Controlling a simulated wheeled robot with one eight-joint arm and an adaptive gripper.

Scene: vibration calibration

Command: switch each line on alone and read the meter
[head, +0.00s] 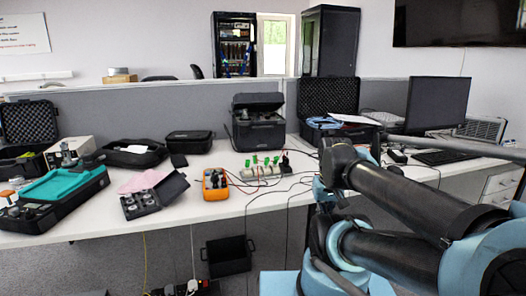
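An orange meter (216,190) sits on the white bench left of the middle; its reading is too small to make out. To its right lies a pale strip (263,172) with several small green parts (254,159) standing up along it. A black plug-like part (285,163) is at the strip's right end. Whether any line is on cannot be made out. My arm fills the lower right, its nearest part to the right of the strip. I cannot see my gripper's fingers.
Left of the meter are an open black case of round pieces (145,203) and a teal-topped case (60,185). A black printer-like box (257,125) stands behind the strip. A monitor (436,104) and keyboard (446,157) are right. Cables hang over the bench's front edge.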

